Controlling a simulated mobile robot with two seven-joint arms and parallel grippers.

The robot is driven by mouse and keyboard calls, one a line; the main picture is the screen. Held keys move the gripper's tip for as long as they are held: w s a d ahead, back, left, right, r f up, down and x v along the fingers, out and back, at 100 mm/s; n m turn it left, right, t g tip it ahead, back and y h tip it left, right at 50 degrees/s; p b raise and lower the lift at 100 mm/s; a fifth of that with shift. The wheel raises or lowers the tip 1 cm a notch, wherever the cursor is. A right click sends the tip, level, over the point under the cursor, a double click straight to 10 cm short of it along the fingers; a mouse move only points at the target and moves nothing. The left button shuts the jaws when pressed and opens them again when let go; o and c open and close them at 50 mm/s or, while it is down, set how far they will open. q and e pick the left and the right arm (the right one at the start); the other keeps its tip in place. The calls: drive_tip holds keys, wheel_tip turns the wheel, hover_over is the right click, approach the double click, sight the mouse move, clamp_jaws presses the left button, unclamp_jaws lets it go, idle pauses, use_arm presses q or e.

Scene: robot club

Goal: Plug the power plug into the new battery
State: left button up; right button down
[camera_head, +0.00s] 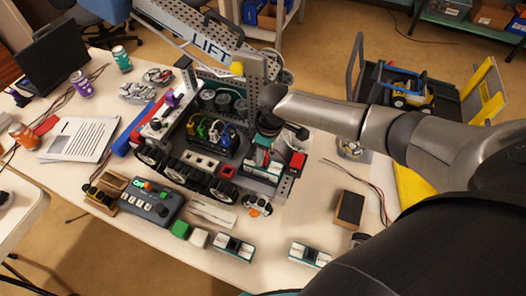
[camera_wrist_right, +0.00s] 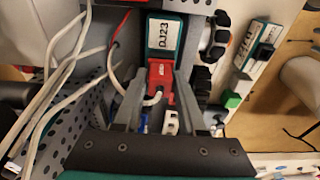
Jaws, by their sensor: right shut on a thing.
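In the right wrist view, the red power plug (camera_wrist_right: 160,73) sits between the fingers of my right gripper (camera_wrist_right: 160,86), which is shut on it. A white cable curves from the plug. The plug's far end meets the near edge of a teal and white battery (camera_wrist_right: 165,37) marked DJ23, in line with it; I cannot tell whether it is fully seated. In the head view, my right gripper (camera_head: 268,128) reaches down over the right side of the wheeled robot (camera_head: 205,165), and the plug is mostly hidden there. My left gripper is not in view.
On the table (camera_head: 285,215) are two more batteries (camera_head: 234,247) (camera_head: 310,254), a controller box (camera_head: 150,205), a green block (camera_head: 181,229) and a dark box (camera_head: 350,207). The metal LIFT arm (camera_head: 200,35) rises behind. Loose white cables (camera_wrist_right: 65,75) run beside my gripper.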

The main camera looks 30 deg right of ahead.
drive_tip(key=shift+s+f, duration=0.15)
drive_tip(key=shift+f, duration=0.05)
drive_tip(key=c, duration=0.8)
unclamp_jaws()
drive_tip(key=o, duration=0.4)
drive_tip(key=shift+r, duration=0.1)
drive_tip(key=shift+r, duration=0.15)
wheel_tip(320, 180, up, 6)
drive_tip(key=p, duration=0.7)
